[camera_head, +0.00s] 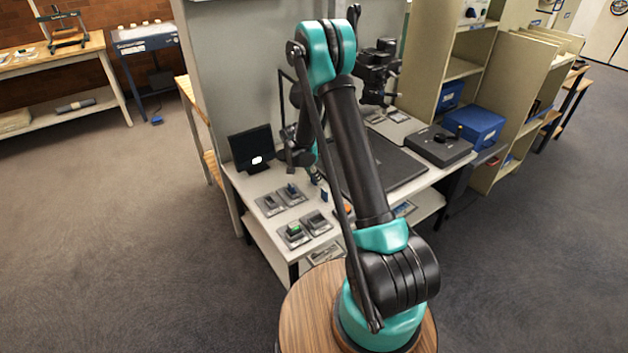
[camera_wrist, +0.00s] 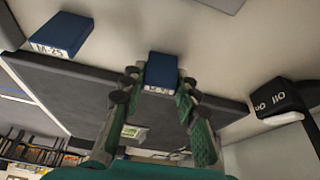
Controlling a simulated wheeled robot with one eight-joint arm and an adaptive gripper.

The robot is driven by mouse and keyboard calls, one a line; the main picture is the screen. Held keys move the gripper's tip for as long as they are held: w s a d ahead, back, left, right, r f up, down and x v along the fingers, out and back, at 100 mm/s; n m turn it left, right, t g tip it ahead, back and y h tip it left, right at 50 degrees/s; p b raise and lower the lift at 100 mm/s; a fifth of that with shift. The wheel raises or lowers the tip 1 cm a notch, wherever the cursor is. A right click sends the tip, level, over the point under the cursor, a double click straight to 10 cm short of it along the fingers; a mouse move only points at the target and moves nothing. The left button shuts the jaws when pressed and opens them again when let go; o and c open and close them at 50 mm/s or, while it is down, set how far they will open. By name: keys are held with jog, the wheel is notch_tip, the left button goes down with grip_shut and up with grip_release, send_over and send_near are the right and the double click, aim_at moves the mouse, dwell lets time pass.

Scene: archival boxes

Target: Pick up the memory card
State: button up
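My gripper (camera_wrist: 160,82) shows in the wrist view with its two green-and-black fingers either side of a small blue card (camera_wrist: 161,70) that has a white label at its lower edge. The fingers lie close to its sides, but I cannot tell whether they touch it. Another blue card (camera_wrist: 62,36), labelled M-25, lies to the left. In the head view my gripper (camera_head: 315,177) is low over the white table. A blue card (camera_head: 324,196) shows just below it, and another blue item (camera_head: 291,188) is on a grey tray.
Several small grey trays (camera_head: 269,205) sit at the table's front left, one with a green item (camera_head: 294,230). A black screen (camera_head: 251,149) stands at the left. A dark mat (camera_head: 398,165) covers the middle. A black device (camera_head: 440,146) and blue box (camera_head: 475,127) are to the right.

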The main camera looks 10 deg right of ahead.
jog(key=shift+c, duration=1.4)
